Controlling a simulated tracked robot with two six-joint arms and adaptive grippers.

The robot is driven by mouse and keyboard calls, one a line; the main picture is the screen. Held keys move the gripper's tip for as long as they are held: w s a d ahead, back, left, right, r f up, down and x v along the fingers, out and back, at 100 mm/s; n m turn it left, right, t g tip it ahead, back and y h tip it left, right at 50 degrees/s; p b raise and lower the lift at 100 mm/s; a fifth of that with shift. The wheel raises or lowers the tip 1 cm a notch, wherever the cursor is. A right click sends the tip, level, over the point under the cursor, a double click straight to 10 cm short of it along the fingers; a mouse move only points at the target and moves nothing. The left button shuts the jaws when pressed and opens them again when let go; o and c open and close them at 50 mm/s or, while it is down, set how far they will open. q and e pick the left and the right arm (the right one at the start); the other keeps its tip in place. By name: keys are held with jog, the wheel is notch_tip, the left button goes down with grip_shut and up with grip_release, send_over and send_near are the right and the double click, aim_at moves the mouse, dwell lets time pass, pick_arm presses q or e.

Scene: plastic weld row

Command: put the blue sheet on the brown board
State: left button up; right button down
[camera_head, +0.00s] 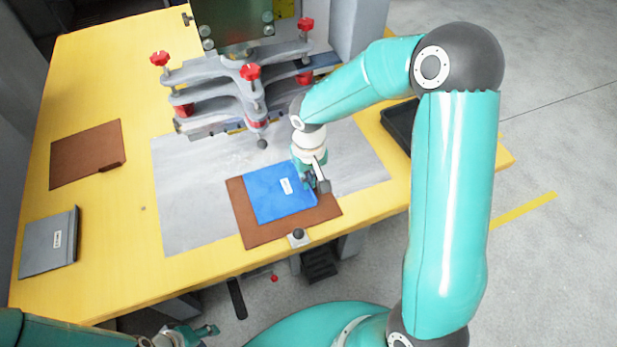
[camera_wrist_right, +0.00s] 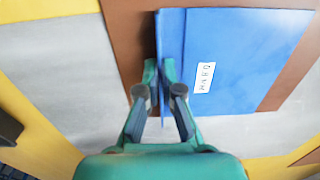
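The blue sheet (camera_head: 275,194) with a white label lies over the brown board (camera_head: 262,234) at the front of the grey plate, with brown showing around it. In the right wrist view the blue sheet (camera_wrist_right: 235,75) overlaps the brown board (camera_wrist_right: 125,45). My right gripper (camera_head: 318,182) is at the sheet's right edge. In its wrist view the two fingers (camera_wrist_right: 160,75) are shut on the sheet's raised edge strip. Whether the sheet rests fully flat I cannot tell. My left gripper (camera_head: 200,332) is low at the bottom left, away from the sheet; its opening is unclear.
Another brown board (camera_head: 85,155) and a grey sheet (camera_head: 50,242) lie on the left of the yellow table (camera_head: 120,285). A press with red knobs (camera_head: 240,80) stands behind the grey plate (camera_head: 185,215). A black tray (camera_head: 400,125) is at the right.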

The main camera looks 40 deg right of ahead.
jog(key=c, duration=1.8)
grip_release()
jog(key=shift+f, duration=0.1)
jog(key=o, duration=0.5)
jog(key=shift+r, duration=0.35)
notch_tip(320, 180, up, 12)
jog(key=shift+f+p, duration=0.2)
jog(key=shift+p, duration=0.15)
